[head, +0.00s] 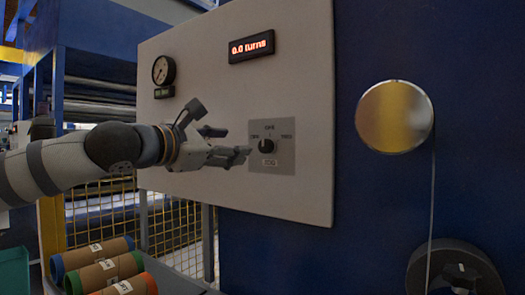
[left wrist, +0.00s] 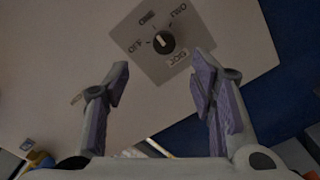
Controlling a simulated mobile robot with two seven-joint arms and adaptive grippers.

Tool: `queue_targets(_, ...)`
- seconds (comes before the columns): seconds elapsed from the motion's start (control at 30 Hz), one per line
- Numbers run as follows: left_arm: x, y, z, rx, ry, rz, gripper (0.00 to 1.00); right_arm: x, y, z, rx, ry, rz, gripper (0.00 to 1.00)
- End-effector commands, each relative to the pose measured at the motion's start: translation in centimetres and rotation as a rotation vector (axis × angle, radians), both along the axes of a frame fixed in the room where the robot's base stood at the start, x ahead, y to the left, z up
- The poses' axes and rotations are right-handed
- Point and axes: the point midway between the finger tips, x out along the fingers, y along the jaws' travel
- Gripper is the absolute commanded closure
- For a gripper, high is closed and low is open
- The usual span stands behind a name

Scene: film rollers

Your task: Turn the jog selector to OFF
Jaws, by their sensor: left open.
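The jog selector is a dark round knob (head: 267,146) on a grey square plate (head: 285,164) on the pale panel. In the left wrist view the knob (left wrist: 163,42) has a pale pointer line that seems to aim at the middle label.
A shiny roller (head: 395,117) sticks out at the right. Several film rolls (head: 105,268) lie at lower left, near a yellow mesh fence (head: 175,232).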

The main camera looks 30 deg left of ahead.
Motion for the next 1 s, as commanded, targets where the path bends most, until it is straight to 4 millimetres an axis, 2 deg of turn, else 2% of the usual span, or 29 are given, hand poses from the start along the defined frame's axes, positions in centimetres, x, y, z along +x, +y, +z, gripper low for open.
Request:
queue_targets(0.03, 1.7, -0.2, -1.4, 0.005, 0.02, 0.002, 0.49, -1.0, 0.0, -0.9, -0.001, 0.032, 0.0, 0.6)
queue_targets(0.1, 3.7, -0.5, -1.7, 0.008, 0.022, 0.003, 0.49, -1.7, 0.0, -1.7, -0.001, 0.057, 0.001, 0.6)
queue_targets(0.3, 8.2, -1.2, -1.0, 0.007, 0.014, 0.002, 0.49, -2.1, 0.0, -2.2, -0.001, 0.07, 0.002, 0.6)
queue_targets(0.4, 9.6, -1.4, -0.7, 0.006, 0.011, 0.002, 0.49, -2.0, 0.0, -2.1, 0.0, 0.066, 0.001, 0.6)
queue_targets(0.53, 10.6, -1.5, -0.6, 0.005, 0.009, 0.001, 0.49, -1.9, 0.0, -2.0, 0.0, 0.064, 0.001, 0.6)
queue_targets(0.77, 10.7, -1.5, -0.6, 0.005, 0.009, 0.0, 0.49, -1.9, 0.0, -2.0, 0.0, 0.064, 0.002, 0.6)
queue_targets(0.87, 10.7, -1.5, -0.6, 0.005, 0.009, 0.0, 0.67, -1.9, 0.0, -2.0, 0.0, 0.064, 0.002, 0.6)
queue_targets(1.0, 10.7, -1.5, -0.6, 0.005, 0.009, 0.0, 0.97, -1.9, 0.0, -2.0, 0.0, 0.064, 0.002, 0.6)
